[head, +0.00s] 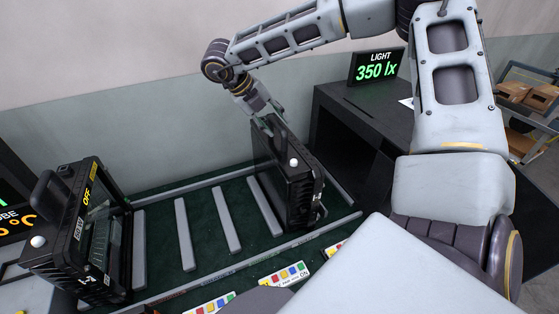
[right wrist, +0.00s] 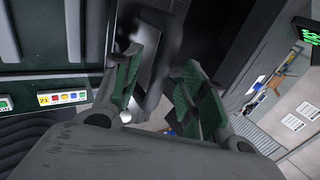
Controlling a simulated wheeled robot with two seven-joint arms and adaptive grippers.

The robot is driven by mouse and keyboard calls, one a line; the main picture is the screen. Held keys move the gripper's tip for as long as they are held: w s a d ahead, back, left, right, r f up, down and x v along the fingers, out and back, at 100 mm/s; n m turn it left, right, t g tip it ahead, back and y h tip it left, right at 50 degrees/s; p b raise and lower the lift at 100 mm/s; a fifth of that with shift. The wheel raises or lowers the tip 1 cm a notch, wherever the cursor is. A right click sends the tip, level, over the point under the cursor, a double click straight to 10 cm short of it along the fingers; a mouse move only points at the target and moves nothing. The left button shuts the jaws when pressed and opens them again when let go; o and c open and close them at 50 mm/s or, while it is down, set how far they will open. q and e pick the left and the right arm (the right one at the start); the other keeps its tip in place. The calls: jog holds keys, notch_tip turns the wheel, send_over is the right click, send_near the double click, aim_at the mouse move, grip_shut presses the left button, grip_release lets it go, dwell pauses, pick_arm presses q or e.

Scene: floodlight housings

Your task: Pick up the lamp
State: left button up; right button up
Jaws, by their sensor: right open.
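A black floodlight housing, the lamp (head: 287,180), stands upright on the right part of a green slatted bed in the head view. It has a white knob on its top edge. My right gripper (head: 272,122) is at the lamp's top, coming down from above. In the right wrist view my right gripper (right wrist: 160,95) is open, with its green-padded fingers on either side of a dark handle-like part of the lamp (right wrist: 155,60). I cannot tell whether the pads touch it. A second black lamp (head: 85,235) with a handle and a yellow OFF label stands at the left. My left gripper does not show.
The green bed (head: 205,225) with grey slats is clear between the two lamps. Panels with coloured buttons (head: 285,275) lie along its front. A dark cabinet (head: 355,125) with a LIGHT 350 lx display (head: 376,67) stands behind right. A shelf with cardboard boxes (head: 528,95) is far right.

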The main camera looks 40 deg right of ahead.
jog(key=shift+x, duration=0.8)
jog(key=shift+d+f, duration=0.2)
jog(key=shift+f, duration=0.05)
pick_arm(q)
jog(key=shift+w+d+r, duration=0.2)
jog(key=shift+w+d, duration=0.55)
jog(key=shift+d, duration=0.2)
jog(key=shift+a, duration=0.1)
pick_arm(e)
grip_shut()
jog(key=shift+w+r, duration=0.1)
jog(key=shift+r, duration=0.05)
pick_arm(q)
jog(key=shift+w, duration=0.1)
